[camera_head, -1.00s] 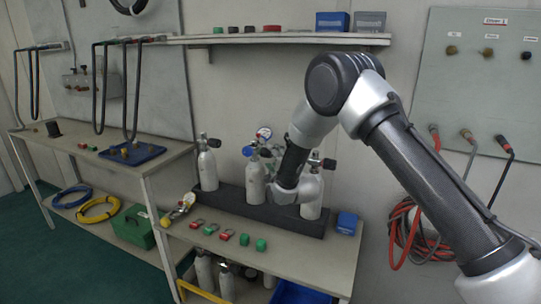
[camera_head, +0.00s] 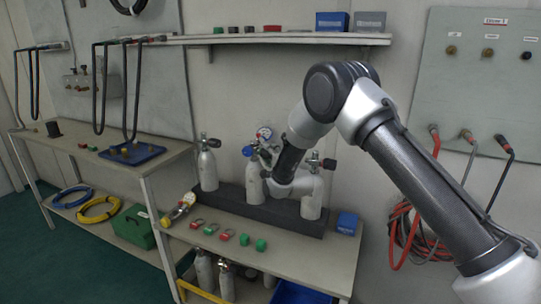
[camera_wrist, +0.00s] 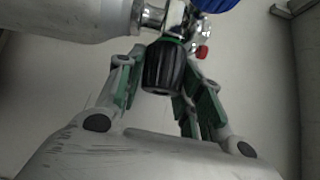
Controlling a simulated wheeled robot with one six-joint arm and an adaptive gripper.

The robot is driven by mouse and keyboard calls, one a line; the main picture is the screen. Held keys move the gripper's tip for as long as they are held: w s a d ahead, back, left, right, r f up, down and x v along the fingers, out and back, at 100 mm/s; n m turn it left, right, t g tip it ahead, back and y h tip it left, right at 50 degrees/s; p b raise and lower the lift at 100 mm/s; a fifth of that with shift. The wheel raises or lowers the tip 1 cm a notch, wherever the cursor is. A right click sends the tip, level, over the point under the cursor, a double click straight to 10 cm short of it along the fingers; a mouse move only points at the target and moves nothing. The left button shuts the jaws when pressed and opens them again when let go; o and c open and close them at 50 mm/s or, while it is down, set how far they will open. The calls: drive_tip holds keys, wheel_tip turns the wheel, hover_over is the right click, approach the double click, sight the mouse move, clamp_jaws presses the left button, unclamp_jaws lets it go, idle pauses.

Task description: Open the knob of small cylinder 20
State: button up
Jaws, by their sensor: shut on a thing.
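Three grey cylinders stand in a dark rack (camera_head: 228,205) on the bench: a left one (camera_head: 208,171), a middle one (camera_head: 254,186) with a blue part and a gauge (camera_head: 264,133) by its top, and a right one (camera_head: 311,204). I cannot read a number 20 on any. In the wrist view, my gripper (camera_wrist: 164,72) has its green-padded fingers on both sides of a ribbed black knob (camera_wrist: 162,68) and is shut on it. The knob sits on a metal valve (camera_wrist: 172,18) beside a grey cylinder (camera_wrist: 70,16). In the head view my wrist hides the fingers and this knob.
Red and green small parts (camera_head: 227,235) and a blue box (camera_head: 346,223) lie on the bench. A shelf (camera_head: 280,39) runs above. Red hoses (camera_head: 405,235) hang at the right. In the wrist view, a blue part (camera_wrist: 214,4) and a red cap (camera_wrist: 202,52) are close by.

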drive_tip(key=shift+f, duration=0.1)
drive_tip(key=n+t+y, duration=0.2)
drive_tip(key=n, duration=0.2)
drive_tip(key=n+t+y, duration=0.1)
drive_tip(key=n+y, duration=0.4)
drive_tip(key=n, duration=0.1)
drive_tip(key=shift+n+y, duration=0.3)
drive_tip(key=shift+n, duration=0.4)
drive_tip(key=o, duration=1)
drive_tip(key=v, duration=0.7)
